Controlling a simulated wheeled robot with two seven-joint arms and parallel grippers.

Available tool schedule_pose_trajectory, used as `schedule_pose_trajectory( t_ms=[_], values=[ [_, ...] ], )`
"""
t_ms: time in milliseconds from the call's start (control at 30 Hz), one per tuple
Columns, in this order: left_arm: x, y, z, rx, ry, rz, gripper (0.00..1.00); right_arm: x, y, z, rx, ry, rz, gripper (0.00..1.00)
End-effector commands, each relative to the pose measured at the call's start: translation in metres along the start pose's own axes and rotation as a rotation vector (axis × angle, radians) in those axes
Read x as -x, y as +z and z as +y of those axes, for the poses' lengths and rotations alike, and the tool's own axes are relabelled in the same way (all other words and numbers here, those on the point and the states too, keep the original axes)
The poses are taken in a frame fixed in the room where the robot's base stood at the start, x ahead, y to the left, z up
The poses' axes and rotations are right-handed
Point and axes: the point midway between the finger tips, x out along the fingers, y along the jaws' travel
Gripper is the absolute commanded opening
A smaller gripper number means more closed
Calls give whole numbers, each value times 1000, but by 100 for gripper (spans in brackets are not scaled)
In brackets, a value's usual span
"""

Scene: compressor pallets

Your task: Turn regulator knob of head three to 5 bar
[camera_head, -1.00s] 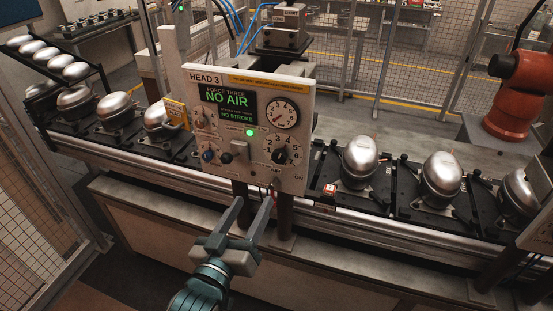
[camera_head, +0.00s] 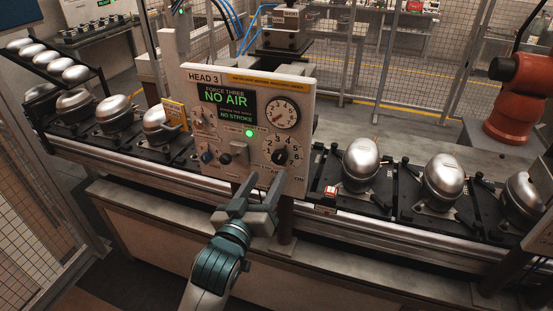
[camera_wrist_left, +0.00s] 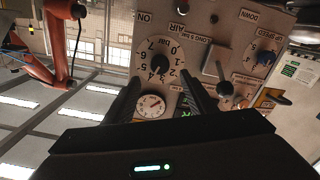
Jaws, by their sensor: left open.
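The head three panel (camera_head: 188,120) is a pale upright board with a screen (camera_head: 228,103) reading "NO AIR" and "NO STROKE". Its dark regulator knob (camera_head: 280,156) sits at the lower right inside a numbered dial; the knob also shows in the left wrist view (camera_wrist_left: 158,64). I cannot read its setting surely. A round gauge (camera_head: 281,114) is above the knob, its needle toward the lower left. My left gripper (camera_head: 264,182) is open and empty, just below and in front of the knob. In the left wrist view its fingers point at the dial, with the knob between their lines. My right gripper is out of view.
Other controls share the panel, including a black lever switch (camera_head: 226,157) and a blue knob (camera_head: 207,156) left of the dial. Behind runs a conveyor with silver compressors (camera_head: 361,164) on black pallets. An orange robot arm (camera_head: 519,95) stands at the right.

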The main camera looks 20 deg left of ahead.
Motion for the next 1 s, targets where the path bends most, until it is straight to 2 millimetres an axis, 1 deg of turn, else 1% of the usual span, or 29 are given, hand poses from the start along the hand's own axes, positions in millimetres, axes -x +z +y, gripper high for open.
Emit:
schedule_pose_trajectory(
  t_ms=[33,200,300,433,600,933,967,1000],
  values=[
    [-10,-4,1,-2,0,0,51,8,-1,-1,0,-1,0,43],
    [-40,-4,1,-2,-1,0,51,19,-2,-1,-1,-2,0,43],
    [-56,-3,1,-3,-1,0,51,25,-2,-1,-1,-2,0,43],
    [-71,-2,1,-1,0,0,51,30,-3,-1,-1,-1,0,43],
    [-81,-1,0,-1,0,0,51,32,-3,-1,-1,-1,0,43],
    [-83,0,0,-1,0,1,51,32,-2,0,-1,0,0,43],
    [-83,0,0,-1,0,1,46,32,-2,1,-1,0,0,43],
    [-83,0,0,-1,0,1,36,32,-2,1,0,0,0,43]
  ],
)
